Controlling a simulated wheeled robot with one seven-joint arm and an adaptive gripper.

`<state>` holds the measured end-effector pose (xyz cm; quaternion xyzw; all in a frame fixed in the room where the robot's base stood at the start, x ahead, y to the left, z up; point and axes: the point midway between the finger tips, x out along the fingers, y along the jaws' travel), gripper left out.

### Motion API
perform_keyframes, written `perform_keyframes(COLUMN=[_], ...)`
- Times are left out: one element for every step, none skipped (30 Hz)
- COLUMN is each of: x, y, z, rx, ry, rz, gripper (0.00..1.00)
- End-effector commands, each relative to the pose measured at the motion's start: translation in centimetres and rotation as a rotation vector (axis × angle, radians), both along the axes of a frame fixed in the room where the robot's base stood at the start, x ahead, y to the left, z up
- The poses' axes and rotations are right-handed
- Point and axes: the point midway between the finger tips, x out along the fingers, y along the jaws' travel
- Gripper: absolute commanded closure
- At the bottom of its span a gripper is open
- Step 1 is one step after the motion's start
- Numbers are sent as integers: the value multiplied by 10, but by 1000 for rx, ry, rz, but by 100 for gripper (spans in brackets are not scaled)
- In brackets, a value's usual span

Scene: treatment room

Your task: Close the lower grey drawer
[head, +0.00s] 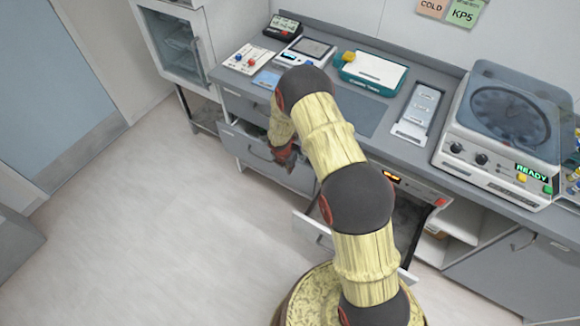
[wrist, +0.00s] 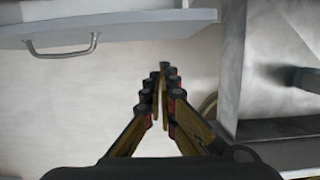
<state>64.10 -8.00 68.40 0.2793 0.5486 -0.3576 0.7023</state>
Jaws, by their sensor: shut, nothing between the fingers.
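The lower grey drawer (head: 236,143) stands pulled out under the left part of the counter, with a gap showing above its front. My gripper (head: 285,160) is at the right part of that drawer in the head view; contact cannot be told. In the wrist view my gripper (wrist: 162,72) points away from the camera with its fingers together and nothing between them. A grey front with a bar handle (wrist: 65,48) is at the upper left there, apart from the fingers. My arm hides part of the drawer's right side.
The upper drawer (head: 241,104) sits under the counter. An open appliance door (head: 308,229) juts out right of the lower drawer. A metal cabinet-like body (wrist: 274,75) fills the wrist view's right side. A glass-fronted cabinet (head: 170,45) stands at left. The floor (head: 150,230) is clear.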

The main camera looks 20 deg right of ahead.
Motion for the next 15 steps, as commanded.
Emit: perform_keyframes(x=[1, 2, 3, 3, 4, 6, 6, 7, 13, 16, 18, 22, 23, 24, 26], y=[-2, -4, -5, -7, -8, -9, -11, -12, -18, -22, -25, -30, -32, -34, -37], z=[-14, -20, -27, -33, -39, -46, -51, -56, -53, -52, -51, -51, -51, -52, -52], rx=[0, 0, 0, 0, 0, -1, -1, -1, -1, 0, 0, 0, 0, 1, 0], ry=[2, 2, 2, 2, 2, 3, 3, 3, -2, -3, -3, -3, -2, -1, 0], rz=[0, 0, 0, -1, -1, -3, -3, -3, -5, -5, -4, -4, -4, -4, -2], gripper=[100, 100, 100, 100, 100, 100, 100, 100, 100, 100, 100, 100, 100, 100, 100])
